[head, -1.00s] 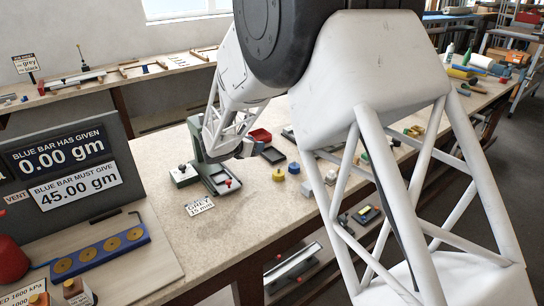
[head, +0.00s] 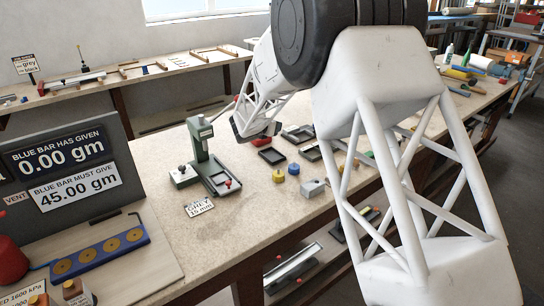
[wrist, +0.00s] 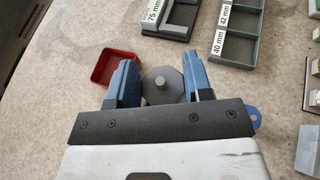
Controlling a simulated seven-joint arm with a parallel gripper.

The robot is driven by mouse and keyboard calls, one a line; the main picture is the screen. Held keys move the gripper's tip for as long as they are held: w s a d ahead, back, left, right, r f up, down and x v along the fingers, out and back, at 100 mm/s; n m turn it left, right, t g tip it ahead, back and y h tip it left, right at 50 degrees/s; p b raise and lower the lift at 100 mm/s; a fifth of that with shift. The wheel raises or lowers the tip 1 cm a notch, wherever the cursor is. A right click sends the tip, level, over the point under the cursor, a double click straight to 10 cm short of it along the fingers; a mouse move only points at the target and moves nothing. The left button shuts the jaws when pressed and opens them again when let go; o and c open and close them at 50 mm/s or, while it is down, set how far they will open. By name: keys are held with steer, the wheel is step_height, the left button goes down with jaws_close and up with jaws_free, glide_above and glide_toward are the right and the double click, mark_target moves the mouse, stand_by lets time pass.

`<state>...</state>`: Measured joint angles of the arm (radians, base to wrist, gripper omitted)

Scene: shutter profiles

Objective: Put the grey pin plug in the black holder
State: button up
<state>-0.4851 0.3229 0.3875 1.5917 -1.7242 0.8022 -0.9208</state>
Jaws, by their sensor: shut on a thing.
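A grey eight-sided plug with a round pin (wrist: 160,85) sits between the two blue fingers of my gripper (wrist: 161,84) in the wrist view, and the fingers are shut on it. In the head view my gripper (head: 256,136) hangs over the bench, right of the green press stand; the plug cannot be made out there. In the wrist view a dark tray (wrist: 148,31) marked 75 mm lies beyond the fingers. I cannot tell which dark tray is the black holder.
A red tray (wrist: 95,74) lies beside the left finger. A grey divided tray (wrist: 236,47) marked 40 and 42 mm is at the upper right. The green press stand (head: 200,150), a yellow knob (head: 278,176) and a grey block (head: 313,188) stand nearby.

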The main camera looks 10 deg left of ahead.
steer(key=shift+f, duration=3.1)
steer(key=shift+f, duration=0.1)
steer(key=shift+f, duration=1.8)
steer(key=shift+f, duration=0.1)
steer(key=o, duration=1)
